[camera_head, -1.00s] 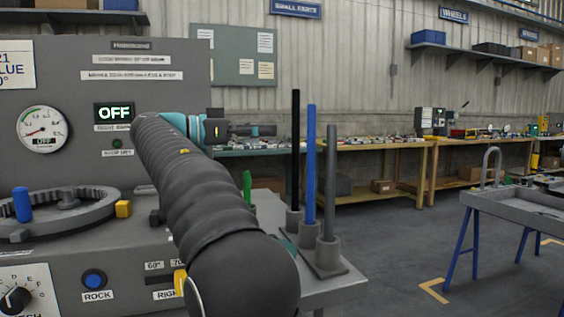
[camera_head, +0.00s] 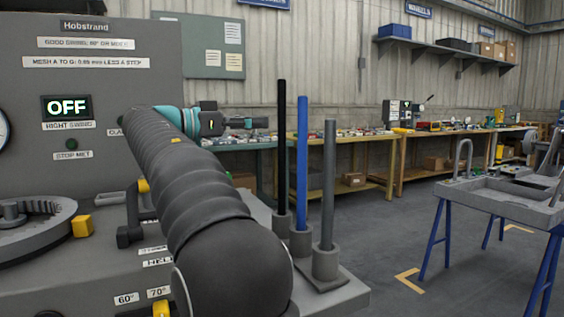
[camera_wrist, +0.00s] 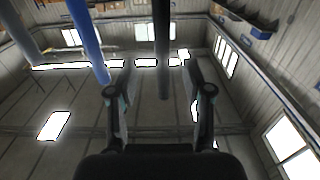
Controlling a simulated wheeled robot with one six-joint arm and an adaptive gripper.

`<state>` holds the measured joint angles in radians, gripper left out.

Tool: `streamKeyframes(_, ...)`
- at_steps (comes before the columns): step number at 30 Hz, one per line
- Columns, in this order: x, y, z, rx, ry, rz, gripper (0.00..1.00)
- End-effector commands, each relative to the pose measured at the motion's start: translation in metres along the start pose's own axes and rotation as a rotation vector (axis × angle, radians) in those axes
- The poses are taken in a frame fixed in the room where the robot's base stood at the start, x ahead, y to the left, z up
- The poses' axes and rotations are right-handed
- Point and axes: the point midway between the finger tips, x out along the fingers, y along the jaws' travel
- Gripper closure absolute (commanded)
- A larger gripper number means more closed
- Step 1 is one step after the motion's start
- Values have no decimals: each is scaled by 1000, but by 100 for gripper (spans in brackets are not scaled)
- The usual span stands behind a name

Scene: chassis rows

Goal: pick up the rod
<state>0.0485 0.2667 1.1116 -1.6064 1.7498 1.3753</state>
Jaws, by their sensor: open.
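Three upright rods stand in round holders on a grey base plate: a black rod (camera_head: 282,150), a blue rod (camera_head: 303,165) and a grey rod (camera_head: 329,185). The frames do not show which one is meant. My gripper (camera_head: 262,122) is level, open and empty, just left of the black rod's upper part in the head view. In the wrist view my gripper (camera_wrist: 157,64) has its fingers spread. The black rod (camera_wrist: 162,45) shows between them, but I cannot tell how deep it lies. The blue rod (camera_wrist: 88,40) shows outside the left finger.
A grey machine panel (camera_head: 85,85) with an OFF display fills the left. A grey tray table (camera_head: 510,200) on blue legs stands at right. Wooden workbenches (camera_head: 370,150) line the back wall. The floor (camera_head: 390,245) between the rods and the tray table is clear.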

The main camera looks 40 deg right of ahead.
Motion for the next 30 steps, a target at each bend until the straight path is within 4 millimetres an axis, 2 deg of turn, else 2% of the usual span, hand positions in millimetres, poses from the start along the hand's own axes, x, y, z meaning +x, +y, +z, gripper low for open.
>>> streamKeyframes(3,15,0,0,0,0,3,50)
streamKeyframes(11,33,0,-1,0,-1,5,50)
streamKeyframes(18,67,-2,-1,-1,0,7,50)
streamKeyframes(22,75,-2,0,0,0,6,50)
streamKeyframes(29,75,-2,0,0,0,5,50)
streamKeyframes(30,75,-2,0,0,0,5,60)
